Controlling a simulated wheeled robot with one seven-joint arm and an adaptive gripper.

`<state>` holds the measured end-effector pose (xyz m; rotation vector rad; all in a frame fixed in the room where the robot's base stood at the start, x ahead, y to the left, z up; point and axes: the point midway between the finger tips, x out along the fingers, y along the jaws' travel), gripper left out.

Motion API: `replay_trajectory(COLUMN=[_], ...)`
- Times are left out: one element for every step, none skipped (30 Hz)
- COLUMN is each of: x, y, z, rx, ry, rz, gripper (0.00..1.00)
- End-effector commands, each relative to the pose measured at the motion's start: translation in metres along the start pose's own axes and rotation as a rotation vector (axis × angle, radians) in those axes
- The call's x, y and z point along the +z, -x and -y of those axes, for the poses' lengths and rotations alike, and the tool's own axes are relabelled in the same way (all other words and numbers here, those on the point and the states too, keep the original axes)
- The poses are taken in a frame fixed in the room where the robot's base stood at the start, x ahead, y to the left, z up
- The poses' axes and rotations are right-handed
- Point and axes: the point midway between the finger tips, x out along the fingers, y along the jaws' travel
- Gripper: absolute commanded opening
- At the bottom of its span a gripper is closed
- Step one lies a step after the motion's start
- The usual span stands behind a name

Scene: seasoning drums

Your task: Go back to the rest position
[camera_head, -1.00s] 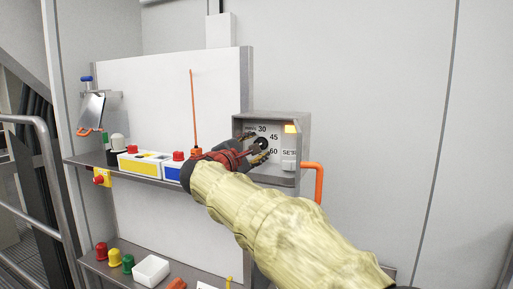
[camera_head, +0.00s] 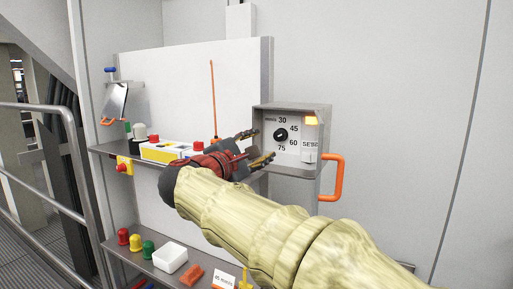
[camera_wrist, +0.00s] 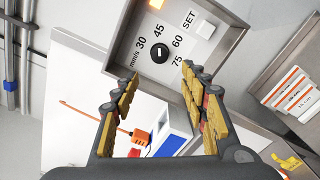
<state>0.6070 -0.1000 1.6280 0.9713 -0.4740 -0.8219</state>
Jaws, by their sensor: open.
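My gripper (camera_head: 262,147) is open and empty. In the head view it is in front of the lower left of a grey control box, apart from the dial. The box (camera_head: 290,107) has a black dial knob (camera_head: 280,134) with marks 30, 45, 60 and 75, a SET button (camera_head: 309,156) and a lit amber lamp (camera_head: 311,120). In the wrist view the two fingers (camera_wrist: 150,95) stand wide apart. The dial knob (camera_wrist: 159,51) shows beyond and between them, with nothing held. My sleeved arm hides part of the shelf.
An orange handle (camera_head: 339,178) sticks out right of the box. The shelf holds a yellow-and-white box (camera_head: 160,152) and a thin orange rod (camera_head: 213,100). A lower shelf holds coloured caps (camera_head: 136,243) and a white tray (camera_head: 170,258). A metal railing (camera_head: 75,165) stands left.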

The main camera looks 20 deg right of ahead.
Motion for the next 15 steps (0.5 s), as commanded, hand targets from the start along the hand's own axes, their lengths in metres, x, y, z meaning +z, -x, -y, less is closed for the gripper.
replay_trajectory(x=[0.000,0.000,0.000,0.000,0.000,0.000,0.000,-0.002,-0.008,-0.014,-0.021,-0.033,-0.042,-0.050,-0.060], y=[0.000,0.000,0.000,0.000,0.000,0.000,0.000,0.000,0.000,0.000,0.001,0.002,0.005,0.008,0.015], z=[0.000,0.000,0.000,0.000,0.000,0.000,0.000,0.000,0.005,0.013,0.024,0.041,0.055,0.072,0.096], rx=[0.000,0.000,0.000,0.000,0.000,0.000,0.000,0.001,-0.019,-0.042,-0.068,-0.112,-0.149,-0.192,-0.257], ry=[0.000,0.000,0.000,0.000,0.000,-0.005,-0.013,-0.028,-0.063,-0.083,-0.099,-0.123,-0.142,-0.165,-0.202], rz=[0.000,0.000,0.000,0.000,0.000,0.000,-0.001,-0.006,-0.027,-0.044,-0.062,-0.089,-0.111,-0.133,-0.164], gripper=[0.44,0.44,0.44,0.44,0.44,0.44,0.44,0.44,0.44,0.44,0.44,0.44,0.44,0.44,0.44])
